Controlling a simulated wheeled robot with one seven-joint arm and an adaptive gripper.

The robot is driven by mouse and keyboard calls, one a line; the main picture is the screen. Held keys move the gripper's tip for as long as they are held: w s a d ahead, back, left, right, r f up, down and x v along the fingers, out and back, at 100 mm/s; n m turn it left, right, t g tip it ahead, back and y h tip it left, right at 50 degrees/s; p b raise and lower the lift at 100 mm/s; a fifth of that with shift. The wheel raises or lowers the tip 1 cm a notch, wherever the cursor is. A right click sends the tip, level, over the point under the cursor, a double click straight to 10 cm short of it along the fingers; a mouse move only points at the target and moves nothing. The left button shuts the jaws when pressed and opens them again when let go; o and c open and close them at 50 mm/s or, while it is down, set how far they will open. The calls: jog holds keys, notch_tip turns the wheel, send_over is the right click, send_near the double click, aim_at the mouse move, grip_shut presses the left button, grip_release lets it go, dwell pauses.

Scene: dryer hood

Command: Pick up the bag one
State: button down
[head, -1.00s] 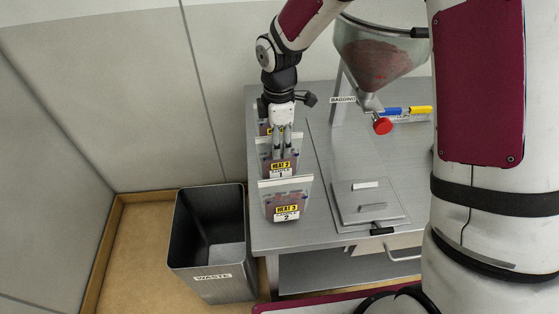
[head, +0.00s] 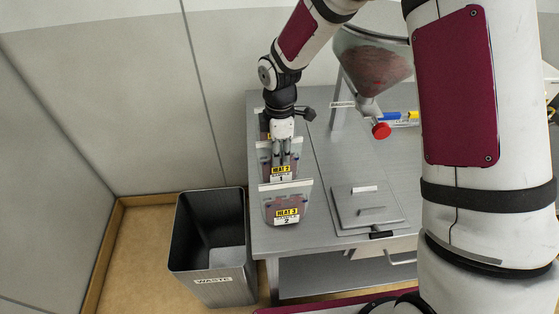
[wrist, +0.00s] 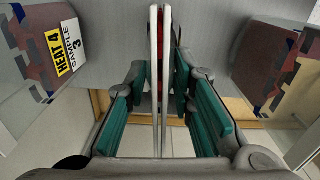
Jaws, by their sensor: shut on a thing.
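Bag one (head: 281,173), a clear pouch of dark red contents with a yellow and white label, is the middle of a row of three bags at the table's left side. My gripper (head: 281,155) points down from above and is shut on its upper part. In the wrist view the bag (wrist: 160,80) shows edge-on as pale upright strips between my green-padded fingers (wrist: 163,105). I cannot tell whether it is clear of the table.
Bag two (head: 286,212) stands close in front. Bag three (wrist: 60,45), labelled HEAT 4, is close behind. A hopper (head: 370,70) with a red knob (head: 381,131) stands at right. A waste bin (head: 212,281) is on the floor, left of the steel table (head: 340,150).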

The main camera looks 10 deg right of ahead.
notch_tip(320, 180, up, 10)
jog(key=shift+b, duration=0.7)
jog(key=shift+r, duration=0.1)
dwell(0.3)
